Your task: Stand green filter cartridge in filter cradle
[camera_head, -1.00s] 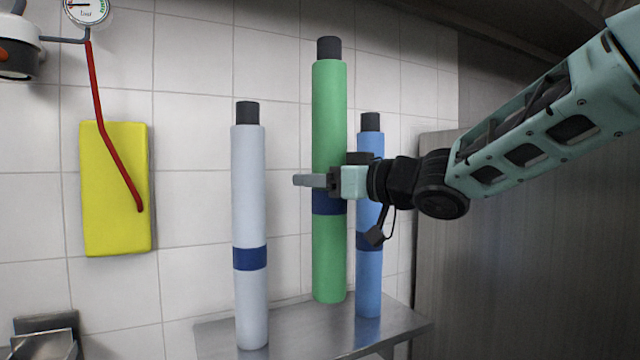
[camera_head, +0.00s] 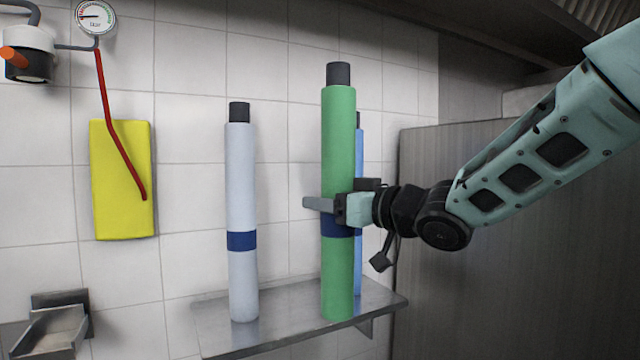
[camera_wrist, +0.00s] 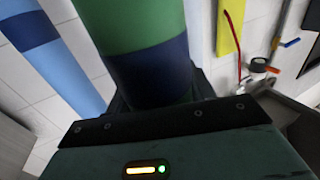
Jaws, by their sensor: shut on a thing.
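The green filter cartridge (camera_head: 338,140) is a tall upright cylinder with a dark cap and a navy band. My gripper (camera_head: 330,207) is shut on it around the band. The cartridge also fills the upper middle of the wrist view (camera_wrist: 135,25). Its lower end is at the shelf's front edge in the head view; I cannot tell whether it touches the shelf. A metal bracket (camera_head: 60,333), which looks like the filter cradle, is on the wall at the lower left of the head view, with nothing standing in it.
A pale cartridge (camera_head: 241,180) stands left on the metal shelf (camera_head: 285,310). A blue cartridge (camera_head: 359,160) is mostly hidden behind the green one. Above the bracket hang a white filter head (camera_head: 28,45), a gauge (camera_head: 95,17) and a red tube (camera_head: 115,130) before a yellow panel (camera_head: 105,205).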

